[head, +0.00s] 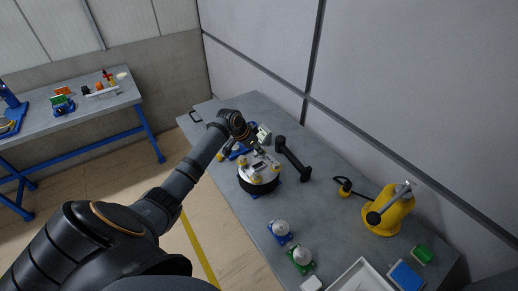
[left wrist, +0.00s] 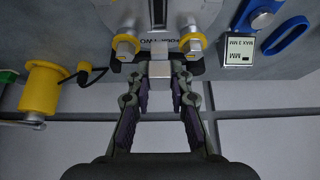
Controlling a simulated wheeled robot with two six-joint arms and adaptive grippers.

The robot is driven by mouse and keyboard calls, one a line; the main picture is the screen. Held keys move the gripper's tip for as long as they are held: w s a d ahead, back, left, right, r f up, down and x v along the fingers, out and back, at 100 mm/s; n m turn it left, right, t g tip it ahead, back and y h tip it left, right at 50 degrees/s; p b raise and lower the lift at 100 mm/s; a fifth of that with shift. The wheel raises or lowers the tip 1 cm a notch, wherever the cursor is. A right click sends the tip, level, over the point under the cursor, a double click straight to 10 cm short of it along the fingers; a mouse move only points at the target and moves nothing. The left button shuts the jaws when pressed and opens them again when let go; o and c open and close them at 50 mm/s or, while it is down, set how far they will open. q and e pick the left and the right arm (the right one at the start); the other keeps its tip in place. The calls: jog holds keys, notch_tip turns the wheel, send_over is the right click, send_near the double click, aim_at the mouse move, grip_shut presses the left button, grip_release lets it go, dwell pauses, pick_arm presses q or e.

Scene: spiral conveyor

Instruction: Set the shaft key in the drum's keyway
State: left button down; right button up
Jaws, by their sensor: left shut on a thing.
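The drum (head: 258,185) is a dark round body with a pale top and yellow fittings, standing on the bench. My left gripper (head: 257,150) is over the far side of its top. In the left wrist view my left gripper (left wrist: 162,82) is shut on a small grey metal block, the shaft key (left wrist: 160,69), between its fingertips. The key is at the edge of the drum's pale face (left wrist: 158,24), between two yellow-collared bolts. A dark slot (left wrist: 158,10) shows higher on that face. I cannot tell whether the key touches the drum. My right gripper is not in view.
A white gauge block (left wrist: 239,46) and a blue loop (left wrist: 284,38) lie beside the drum. A black bar (head: 292,158) stands right of it. Two grey domed parts (head: 280,228) (head: 301,254), a white tray (head: 358,280) and a yellow device (head: 390,215) are nearer the front and right.

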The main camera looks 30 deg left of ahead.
aim_at(257, 156)
pick_arm(q)
notch_tip(257, 156, down, 5)
jog(key=b, duration=0.2)
jog(key=shift+b, duration=0.4)
jog(key=shift+f, duration=0.1)
jog(key=shift+s+f, duration=0.1)
jog(key=shift+f, duration=0.75)
dwell(0.9)
jog(key=c, duration=1.6)
grip_release()
jog(key=shift+d, duration=0.1)
jog(key=shift+o, duration=0.2)
jog(key=shift+s+f, duration=0.1)
jog(key=shift+f, duration=0.05)
jog(key=o, duration=0.5)
jog(key=shift+o, duration=0.2)
